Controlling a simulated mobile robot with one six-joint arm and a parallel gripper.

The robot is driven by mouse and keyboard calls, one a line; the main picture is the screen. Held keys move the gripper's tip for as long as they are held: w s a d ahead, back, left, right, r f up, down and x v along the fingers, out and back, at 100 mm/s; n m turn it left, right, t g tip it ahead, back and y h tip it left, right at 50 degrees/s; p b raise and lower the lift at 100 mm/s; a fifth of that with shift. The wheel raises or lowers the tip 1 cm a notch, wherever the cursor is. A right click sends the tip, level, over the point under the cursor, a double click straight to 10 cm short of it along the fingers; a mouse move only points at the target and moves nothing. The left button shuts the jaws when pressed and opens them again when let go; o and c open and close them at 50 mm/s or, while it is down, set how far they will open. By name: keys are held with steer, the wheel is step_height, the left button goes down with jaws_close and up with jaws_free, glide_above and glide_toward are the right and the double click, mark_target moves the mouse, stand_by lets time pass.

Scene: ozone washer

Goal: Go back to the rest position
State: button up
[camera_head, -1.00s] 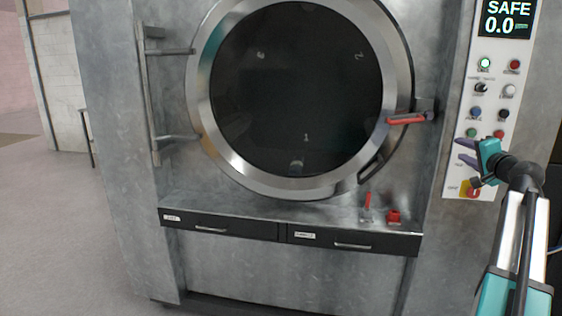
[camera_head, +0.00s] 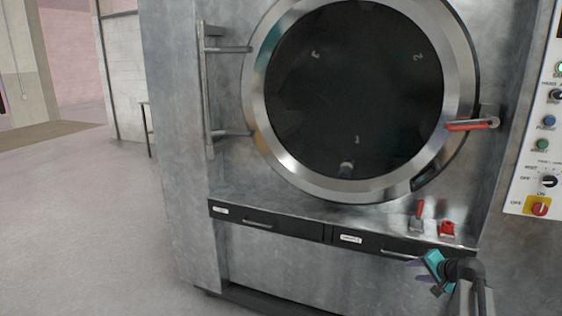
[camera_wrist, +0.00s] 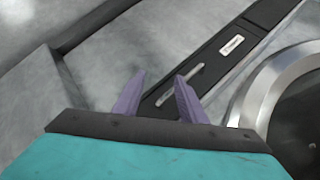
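My gripper (camera_head: 418,276) is at the lower right of the head view, in front of the right end of the drawer strip. In the wrist view its two purple fingers (camera_wrist: 158,100) stand apart with nothing between them. Behind the fingertips lies the black drawer front with a silver handle (camera_wrist: 180,84). I cannot tell the exact gap between fingers and drawer. The washer's round door (camera_head: 355,100) is shut, with dark glass and a metal ring. Its red handle (camera_head: 468,126) is at the ring's right side.
A red lever (camera_head: 420,211) and a red block (camera_head: 448,229) stand on the ledge above the drawers. The control panel (camera_head: 545,160) is at the right edge. A vertical metal bar (camera_head: 207,95) is left of the door. Open floor (camera_head: 80,220) lies to the left.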

steer(key=s+a+f+n+g, duration=0.2)
steer(key=s+a+f+g, duration=0.1)
steer(key=s+a+f, duration=0.45)
steer(key=s+a+f+n+g+y, duration=0.15)
steer(key=s+a+f, duration=0.25)
steer(key=a+f, duration=0.55)
steer(key=s+a+f+n+g, duration=0.25)
steer(key=s+a+f, duration=0.3)
steer(key=f, duration=0.55)
steer(key=s+a+f+n+g+h, duration=0.1)
steer(key=s+a+f+g, duration=0.1)
steer(key=s, duration=0.8)
steer(key=s+a+f+n+g+h, duration=0.1)
steer(key=s+a+f+n+g, duration=0.1)
steer(key=s+f, duration=0.4)
steer(key=s+a+f+n+g+h, duration=0.1)
steer(key=s+a+f+g, duration=0.3)
steer(key=s, duration=0.9)
steer(key=shift+s+a+f+n, duration=0.3)
steer(key=shift+s+n, duration=0.05)
steer(key=shift+n, duration=0.15)
